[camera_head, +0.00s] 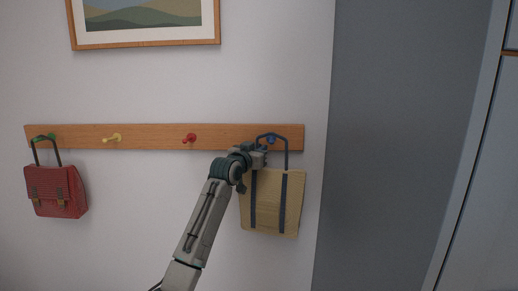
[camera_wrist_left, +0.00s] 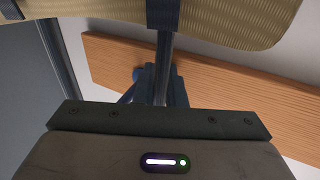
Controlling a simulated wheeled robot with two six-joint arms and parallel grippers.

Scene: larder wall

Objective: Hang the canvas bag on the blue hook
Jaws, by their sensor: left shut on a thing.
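The tan canvas bag (camera_head: 271,203) with dark blue straps is upright in front of the wall, below the right end of the wooden rail. Its dark blue handle loop (camera_head: 287,152) arches around the blue hook (camera_head: 271,140) in the head view; whether it rests on the hook, I cannot tell. My left gripper (camera_head: 260,157) is shut on the left side of the handle, just below the hook. In the left wrist view the bag (camera_wrist_left: 235,22) fills the top, and the blue hook (camera_wrist_left: 137,73) shows against the rail. My right gripper is not in view.
The wooden rail (camera_head: 70,136) also carries a green hook (camera_head: 45,137) with a red satchel (camera_head: 56,190), a yellow hook (camera_head: 113,138) and a red hook (camera_head: 189,138). A framed picture (camera_head: 146,42) hangs above. A grey recess lies to the right.

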